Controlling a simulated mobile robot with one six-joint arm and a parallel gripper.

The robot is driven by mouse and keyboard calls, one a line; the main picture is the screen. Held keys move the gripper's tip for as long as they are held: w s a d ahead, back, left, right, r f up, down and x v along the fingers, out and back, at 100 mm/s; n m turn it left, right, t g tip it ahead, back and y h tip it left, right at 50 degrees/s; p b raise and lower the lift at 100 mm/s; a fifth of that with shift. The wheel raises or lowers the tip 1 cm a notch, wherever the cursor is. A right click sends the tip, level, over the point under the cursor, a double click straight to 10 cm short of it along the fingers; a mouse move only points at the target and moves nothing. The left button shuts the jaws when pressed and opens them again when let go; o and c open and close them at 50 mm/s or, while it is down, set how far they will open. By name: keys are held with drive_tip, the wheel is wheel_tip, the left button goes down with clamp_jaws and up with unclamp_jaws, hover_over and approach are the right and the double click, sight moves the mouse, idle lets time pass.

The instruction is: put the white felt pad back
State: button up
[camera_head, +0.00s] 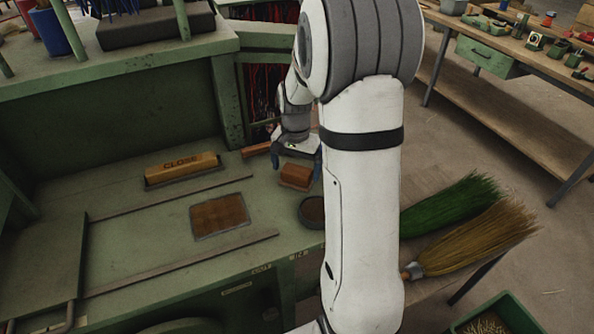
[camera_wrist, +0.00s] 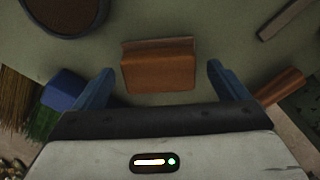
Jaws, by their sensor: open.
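I cannot make out a white felt pad in either view. My gripper (camera_head: 303,158) is open above the green bench (camera_head: 130,235), and it also shows in the wrist view (camera_wrist: 157,82) with its two blue fingers spread. A small orange-brown block (camera_head: 296,177) lies on the bench just below the gripper. In the wrist view the block (camera_wrist: 160,72) appears between the fingertips, with a gap on each side. My arm hides part of the bench to the right.
A round dark bowl (camera_head: 312,210) stands close to the block. A brown rectangular plate (camera_head: 218,215) and a wooden bar marked CLOSE (camera_head: 182,166) lie to the left. A green broom head (camera_head: 452,206) and a straw one (camera_head: 480,240) lie at the right.

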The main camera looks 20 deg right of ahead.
sight(296, 172)
wheel_tip(296, 172, up, 10)
drive_tip(key=s+a+n+t, duration=0.1)
drive_tip(key=s+a+n, duration=0.2)
drive_tip(key=s, duration=0.4)
drive_tip(key=s+a+r+n+t, duration=0.1)
drive_tip(key=s+a+n, duration=0.2)
drive_tip(key=s, duration=0.3)
drive_tip(key=s+a+n, duration=0.3)
drive_tip(key=s, duration=0.4)
drive_tip(key=shift+s+a+r+t, duration=0.15)
drive_tip(key=shift+s+a+t, duration=0.15)
drive_tip(key=shift+a+t, duration=0.1)
